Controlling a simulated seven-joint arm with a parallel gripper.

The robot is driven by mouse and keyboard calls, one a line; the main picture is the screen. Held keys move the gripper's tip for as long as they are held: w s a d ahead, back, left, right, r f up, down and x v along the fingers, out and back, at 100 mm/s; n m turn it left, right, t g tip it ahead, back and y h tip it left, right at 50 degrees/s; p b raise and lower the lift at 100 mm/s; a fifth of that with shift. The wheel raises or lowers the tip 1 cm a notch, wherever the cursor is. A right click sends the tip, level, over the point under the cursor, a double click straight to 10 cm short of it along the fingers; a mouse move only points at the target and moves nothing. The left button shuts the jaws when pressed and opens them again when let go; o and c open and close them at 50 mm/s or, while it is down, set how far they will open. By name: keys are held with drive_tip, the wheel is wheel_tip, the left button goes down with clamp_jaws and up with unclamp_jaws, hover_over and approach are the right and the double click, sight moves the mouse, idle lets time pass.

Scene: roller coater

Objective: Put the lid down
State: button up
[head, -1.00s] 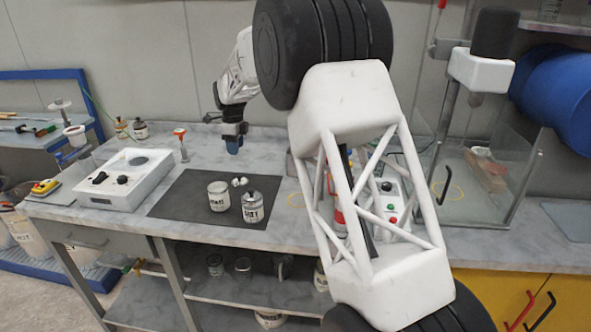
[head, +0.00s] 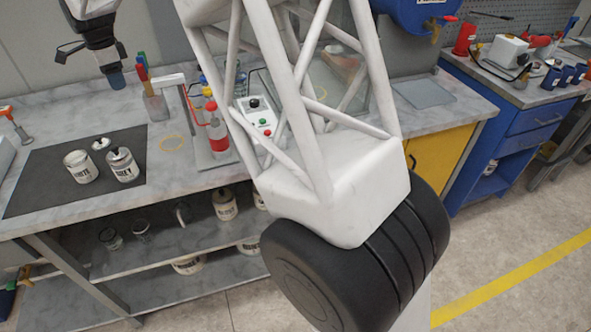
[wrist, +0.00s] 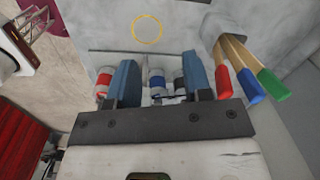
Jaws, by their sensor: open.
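A small whitish lid with a knob (head: 101,144) lies on the dark mat (head: 40,190) behind two jars. The jar marked WHITE (head: 82,166) looks open. The jar marked GREY (head: 122,166) has a metallic top with a knob. My gripper (head: 114,78) hangs above the bench, behind the mat and apart from the jars. In the wrist view my gripper (wrist: 160,82) has its two blue fingers spread, with nothing held between them. The lid and jars are not identifiable in the wrist view.
Brushes with coloured handles (wrist: 250,82) stand close to the right finger in the wrist view. A red-labelled bottle (head: 216,132) and a control box (head: 258,115) are right of the mat. A yellow ring (head: 172,142) marks clear bench between.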

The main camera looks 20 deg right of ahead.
drive_tip(key=s+d+r+n+t, duration=0.1)
drive_tip(key=s+d+r+n, duration=0.25)
drive_tip(key=s+d, duration=0.8)
drive_tip(key=s+d+r+n, duration=0.3)
drive_tip(key=s+d+r, duration=0.1)
drive_tip(key=s+d, duration=0.75)
drive_tip(key=s+d+f+n, duration=0.2)
drive_tip(key=s+d, duration=0.3)
drive_tip(key=s, duration=0.4)
drive_tip(key=s+d+f+n, duration=0.3)
drive_tip(key=s+d, duration=0.2)
drive_tip(key=s, duration=0.4)
drive_tip(key=s+d+f+n+t, duration=0.1)
drive_tip(key=s+d+f+n, duration=0.2)
drive_tip(key=s, duration=0.6)
drive_tip(key=shift+s+d, duration=0.2)
drive_tip(key=shift+d, duration=0.75)
